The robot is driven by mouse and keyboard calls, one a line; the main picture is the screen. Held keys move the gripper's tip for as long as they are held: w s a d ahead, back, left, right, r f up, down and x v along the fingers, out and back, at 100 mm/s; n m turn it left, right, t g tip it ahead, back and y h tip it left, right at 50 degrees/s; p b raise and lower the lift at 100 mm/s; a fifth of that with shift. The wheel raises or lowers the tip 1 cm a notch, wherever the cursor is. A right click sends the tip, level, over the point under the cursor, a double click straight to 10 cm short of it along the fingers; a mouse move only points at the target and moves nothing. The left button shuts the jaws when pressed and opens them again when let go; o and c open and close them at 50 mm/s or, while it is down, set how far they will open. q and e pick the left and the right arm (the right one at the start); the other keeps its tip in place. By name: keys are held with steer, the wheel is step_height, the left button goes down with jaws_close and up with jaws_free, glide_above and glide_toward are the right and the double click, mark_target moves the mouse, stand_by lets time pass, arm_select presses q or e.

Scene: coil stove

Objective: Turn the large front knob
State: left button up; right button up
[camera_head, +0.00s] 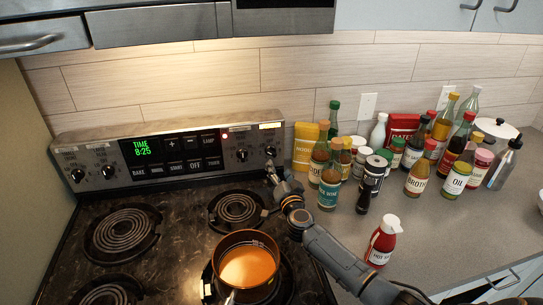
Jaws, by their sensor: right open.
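The stove's back panel (190,178) carries dark round knobs. Two are at its left end, an outer left knob (77,175) and an inner left knob (108,171). Two are at its right end, an inner right knob (241,154) and an outer right knob (270,152). I cannot tell from markings which one is the large front knob. My right gripper (271,169) is open, just below the outer right knob. It is small here, and whether it touches the knob is unclear. My left gripper is not in view.
A pot (248,265) with orange contents sits on the front right coil. The rear right coil (237,210) and left coil (122,232) are bare. Several bottles and jars crowd the counter right of the stove; a red bottle (382,243) stands near my right arm.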

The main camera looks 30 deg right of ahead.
mark_target(273, 154)
steer(key=b+x, duration=0.3)
steer(key=x, duration=0.5)
steer(key=shift+w+f, duration=0.1)
steer(key=shift+f, duration=0.1)
steer(key=shift+w+d+r, duration=0.15)
steer(key=shift+w+d, duration=0.05)
steer(key=shift+w, duration=0.5)
steer(key=c, duration=1.2)
steer(key=shift+o, duration=0.2)
